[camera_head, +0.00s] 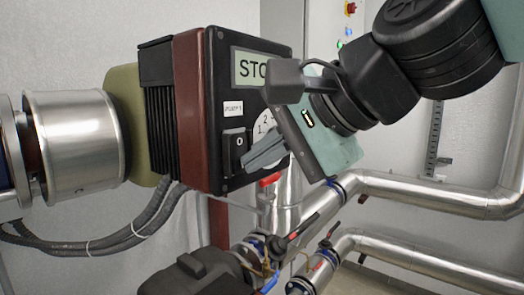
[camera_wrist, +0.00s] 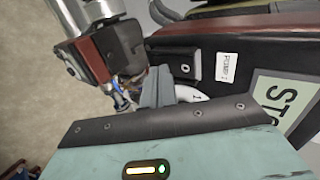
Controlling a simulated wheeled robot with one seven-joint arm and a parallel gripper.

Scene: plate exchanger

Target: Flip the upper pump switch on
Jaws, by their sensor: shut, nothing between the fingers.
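The upper pump's control box (camera_head: 222,110) has a black front face, a maroon edge and a display reading "STO", partly hidden by my gripper. Its black rocker switch (camera_head: 238,145) is below a small white label and shows a "0". The switch also shows in the wrist view (camera_wrist: 186,68), near the top middle, beside the "PUMP" label. My gripper (camera_head: 250,160) is shut and empty, its grey fingertips just right of and slightly below the switch in the head view. In the wrist view the fingertips (camera_wrist: 157,82) are close to the switch; I cannot tell whether they touch the box.
A second dark pump unit (camera_head: 200,275) sits below, also in the wrist view (camera_wrist: 98,48). Silver pipes (camera_head: 430,195) with valves and a red handle (camera_head: 270,180) run below and right. Grey cables (camera_head: 120,240) hang under the box. A grey cabinet (camera_head: 325,30) stands behind.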

